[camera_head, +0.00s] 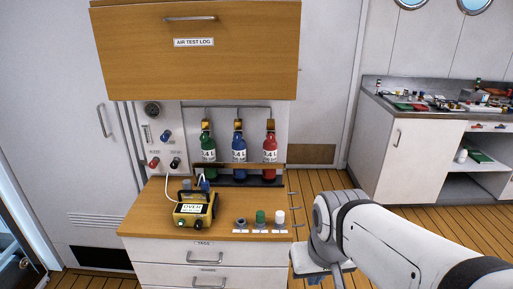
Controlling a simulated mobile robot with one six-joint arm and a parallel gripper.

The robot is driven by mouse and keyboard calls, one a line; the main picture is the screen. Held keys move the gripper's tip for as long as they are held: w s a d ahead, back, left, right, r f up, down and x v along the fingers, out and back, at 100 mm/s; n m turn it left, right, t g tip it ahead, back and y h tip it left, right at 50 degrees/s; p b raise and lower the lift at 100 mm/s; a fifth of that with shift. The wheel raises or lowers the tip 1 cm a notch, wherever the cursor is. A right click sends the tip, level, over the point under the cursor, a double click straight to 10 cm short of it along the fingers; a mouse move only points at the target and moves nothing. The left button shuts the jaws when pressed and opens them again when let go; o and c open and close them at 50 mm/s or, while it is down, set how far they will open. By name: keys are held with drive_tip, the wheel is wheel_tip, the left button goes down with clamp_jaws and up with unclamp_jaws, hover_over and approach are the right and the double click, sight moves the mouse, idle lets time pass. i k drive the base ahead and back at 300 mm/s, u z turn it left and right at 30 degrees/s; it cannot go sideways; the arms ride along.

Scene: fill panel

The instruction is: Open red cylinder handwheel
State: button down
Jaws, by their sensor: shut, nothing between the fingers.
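The red cylinder (270,152) stands upright at the right end of a row of three in a dark rack, behind the wooden counter. A brass-coloured valve top (270,126) sits on it; the handwheel is too small to make out clearly, so I cannot tell how far it is turned. The blue cylinder (239,155) and green cylinder (208,152) stand to its left with similar tops. My arm comes in from the lower right and bends down at the bottom edge, apart from the cylinders. My gripper's fingers do not show.
A yellow meter (195,210) stands on the wooden counter (150,222), with small caps on its right side. A cluttered workbench (410,135) stands at right. Wood floor lies between.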

sight(271, 139)
drive_tip(key=k, duration=1.1)
drive_tip(key=z, duration=0.5)
drive_tip(key=i, duration=1.9)
drive_tip(key=u, duration=0.35)
